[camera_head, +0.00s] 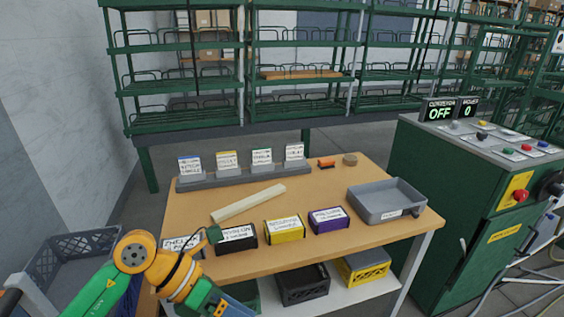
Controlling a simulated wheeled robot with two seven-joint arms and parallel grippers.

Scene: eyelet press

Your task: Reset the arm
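My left arm comes in at the lower left, with a green link, an orange joint and a teal part that runs down to the bottom edge. It is bent, and it overlaps the front left corner of the wooden table (300,255). I cannot make out the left gripper's fingers in this view. A small dark green piece beside the arm shows in front of the label boxes, and I cannot tell what it belongs to. My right arm and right gripper are not in view.
On the table are a black box (236,241), a yellow box (284,230), a purple box (328,219), a grey tray (420,197), a pale bar (248,204) and a card rack (242,176). A grey crate (55,262) stands left. A green control cabinet (440,200) stands right.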

